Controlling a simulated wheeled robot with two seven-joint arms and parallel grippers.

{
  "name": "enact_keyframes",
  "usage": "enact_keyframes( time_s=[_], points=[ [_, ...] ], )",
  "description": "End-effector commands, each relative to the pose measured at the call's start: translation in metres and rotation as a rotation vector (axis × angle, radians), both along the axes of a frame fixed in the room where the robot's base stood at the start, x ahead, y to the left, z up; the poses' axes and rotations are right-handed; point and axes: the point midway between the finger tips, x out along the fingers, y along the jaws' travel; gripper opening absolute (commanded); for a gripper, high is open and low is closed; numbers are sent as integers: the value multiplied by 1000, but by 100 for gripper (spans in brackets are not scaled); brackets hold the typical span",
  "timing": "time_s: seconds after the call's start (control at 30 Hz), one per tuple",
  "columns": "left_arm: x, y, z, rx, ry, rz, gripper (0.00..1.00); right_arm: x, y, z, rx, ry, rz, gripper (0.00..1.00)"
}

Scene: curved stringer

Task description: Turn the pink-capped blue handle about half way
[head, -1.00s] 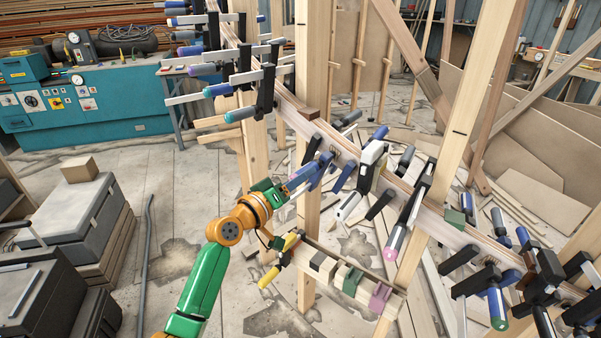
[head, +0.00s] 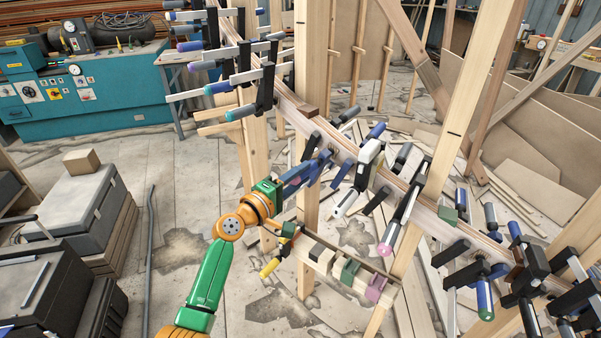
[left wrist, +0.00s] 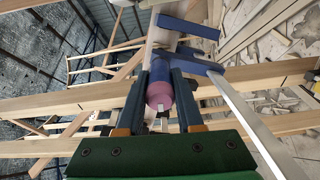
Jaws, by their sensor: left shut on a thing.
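The pink-capped blue handle (left wrist: 160,92) shows in the left wrist view, its pink end facing the camera between two dark blue fingers. My left gripper (left wrist: 158,76) is shut on it, one finger on each side. In the head view my left gripper (head: 308,172) reaches the clamp at the upper middle of the curved wooden stringer (head: 345,150); its fingers hide most of the held handle there. My right gripper is in neither view.
Several other clamps line the stringer, including one with a pink-ended handle (head: 385,249) to the right. An upright post (head: 310,230) stands close by my gripper. A wooden rack (head: 350,275) hangs below.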

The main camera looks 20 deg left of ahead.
Motion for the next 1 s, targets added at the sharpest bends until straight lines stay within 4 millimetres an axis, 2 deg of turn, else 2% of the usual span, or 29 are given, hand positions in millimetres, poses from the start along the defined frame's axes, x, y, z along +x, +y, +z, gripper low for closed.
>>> enact_keyframes(
  time_s=[0.67,0.7,0.8,1.0],
  points=[
    [0,0,1,-57,18,2,0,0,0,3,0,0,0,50],
    [0,0,1,-57,18,2,38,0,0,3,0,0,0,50],
    [0,0,1,-57,18,1,65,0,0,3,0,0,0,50],
    [0,0,1,-57,20,0,66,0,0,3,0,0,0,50]
  ],
)
